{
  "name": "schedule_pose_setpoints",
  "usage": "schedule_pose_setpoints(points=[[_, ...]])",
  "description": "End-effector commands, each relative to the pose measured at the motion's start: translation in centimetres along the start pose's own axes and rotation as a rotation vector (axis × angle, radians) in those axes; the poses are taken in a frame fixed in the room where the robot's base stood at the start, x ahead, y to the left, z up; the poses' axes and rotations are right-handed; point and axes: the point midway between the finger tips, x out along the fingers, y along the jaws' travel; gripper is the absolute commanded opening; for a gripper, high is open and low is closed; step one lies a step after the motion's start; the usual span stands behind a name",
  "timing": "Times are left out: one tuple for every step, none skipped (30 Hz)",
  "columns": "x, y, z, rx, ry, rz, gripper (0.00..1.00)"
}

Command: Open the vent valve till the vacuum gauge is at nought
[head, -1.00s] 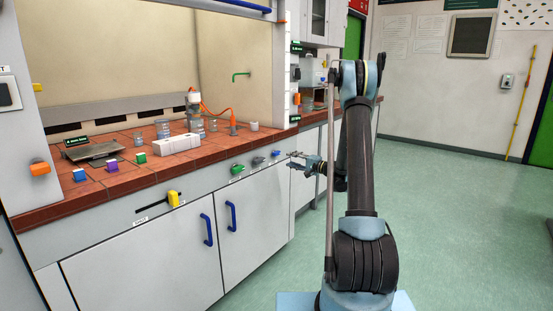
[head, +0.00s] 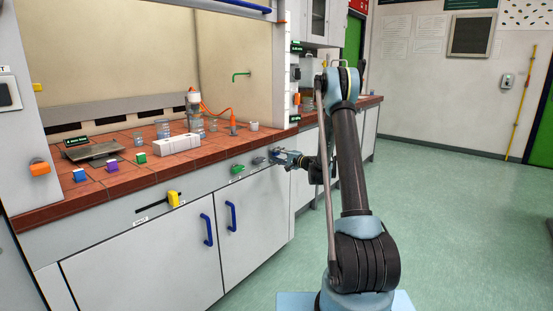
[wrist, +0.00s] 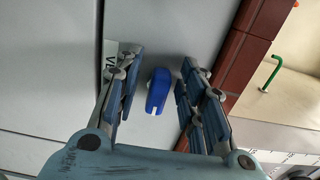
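A blue valve knob (wrist: 158,91) with a white mark sits on the grey bench front in the wrist view. My gripper (wrist: 162,64) is open, with one finger on each side of the knob. Gaps show between the knob and both fingers. A label (wrist: 110,62) starting with "V" is partly hidden behind the left finger. In the head view my gripper (head: 274,156) is at the right end of the knob row on the bench front and largely hides the blue knob. I cannot make out a vacuum gauge or its reading in either view.
A green knob (head: 237,169), a grey knob (head: 258,161) and a yellow slider handle (head: 173,199) are on the same front. The red tiled bench top (head: 120,184) overhangs it and holds glassware and coloured blocks. Blue door handles (head: 207,229) stick out below. The floor (head: 470,220) is clear.

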Motion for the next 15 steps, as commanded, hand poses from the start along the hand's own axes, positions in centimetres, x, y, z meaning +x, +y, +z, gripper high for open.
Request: schedule_pose_setpoints(points=[[-0.01,0.0,0.0,0.0,0.0,0.0,0.37],[-0.01,0.0,0.01,0.0,0.0,0.0,0.37],[-0.01,0.01,0.01,0.0,0.0,0.0,0.32],[-0.01,0.01,0.01,0.0,0.0,0.0,0.25],[-0.02,0.01,0.01,0.0,0.0,0.0,0.19],[-0.02,0.01,0.01,0.0,0.0,0.0,0.09],[-0.02,0.01,0.0,0.0,0.0,0.0,0.03],[-0.02,0.01,0.01,0.0,0.0,0.0,0.0],[-0.03,0.03,0.01,0.0,0.0,0.0,0.0],[-0.03,0.03,0.01,0.0,0.0,0.0,0.0],[-0.03,0.04,0.01,0.0,0.0,0.001,0.0],[-0.03,0.05,0.02,-0.001,0.0,0.001,0.0],[-0.04,0.06,0.02,-0.002,0.0,0.001,0.0],[-0.04,0.07,0.02,-0.003,0.0,0.001,0.0],[-0.05,0.09,0.02,-0.006,0.0,0.001,0.0]])
